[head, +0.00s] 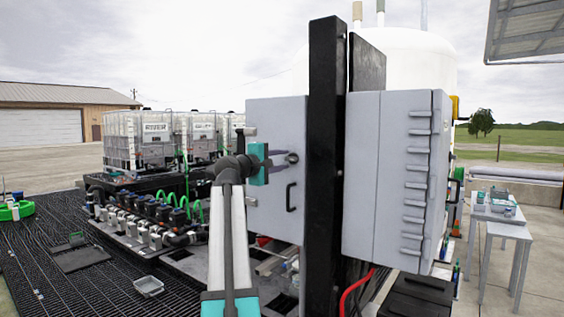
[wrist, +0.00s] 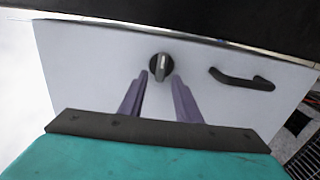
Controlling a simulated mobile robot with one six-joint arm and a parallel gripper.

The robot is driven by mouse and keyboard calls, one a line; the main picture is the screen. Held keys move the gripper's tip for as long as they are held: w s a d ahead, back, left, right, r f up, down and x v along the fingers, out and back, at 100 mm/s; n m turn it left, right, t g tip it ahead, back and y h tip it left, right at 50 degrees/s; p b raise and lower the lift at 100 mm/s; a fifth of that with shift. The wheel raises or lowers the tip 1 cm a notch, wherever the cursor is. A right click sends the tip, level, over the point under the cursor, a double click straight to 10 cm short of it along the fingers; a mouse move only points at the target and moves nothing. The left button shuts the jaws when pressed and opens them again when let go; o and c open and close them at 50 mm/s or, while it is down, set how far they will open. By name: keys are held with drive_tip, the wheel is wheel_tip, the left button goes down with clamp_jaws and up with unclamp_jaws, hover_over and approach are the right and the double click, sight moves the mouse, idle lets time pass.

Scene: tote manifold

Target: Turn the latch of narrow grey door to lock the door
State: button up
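The narrow grey door (head: 272,118) is a flat panel left of a black post in the head view, and it fills much of the wrist view (wrist: 90,60). Its latch (wrist: 160,66) is a round dark knob with a light grey grip bar, standing roughly upright in the wrist view. It also shows in the head view (head: 292,158). My gripper (wrist: 160,76) is open in front of the latch, with one purple finger toward each side of it. The fingertips end at about the knob's lower edge. I cannot tell whether they touch it. The door looks closed.
A black pull handle (wrist: 242,78) is on the door, right of the latch in the wrist view. A black post (head: 325,160) stands right beside the door, with a larger grey cabinet (head: 390,180) beyond. Valves and pipes (head: 160,215) are at lower left.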

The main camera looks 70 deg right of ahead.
drive_tip(key=b+v, duration=0.4)
drive_tip(key=v, duration=0.9)
drive_tip(key=shift+a, duration=0.3)
drive_tip(key=shift+w, duration=0.15)
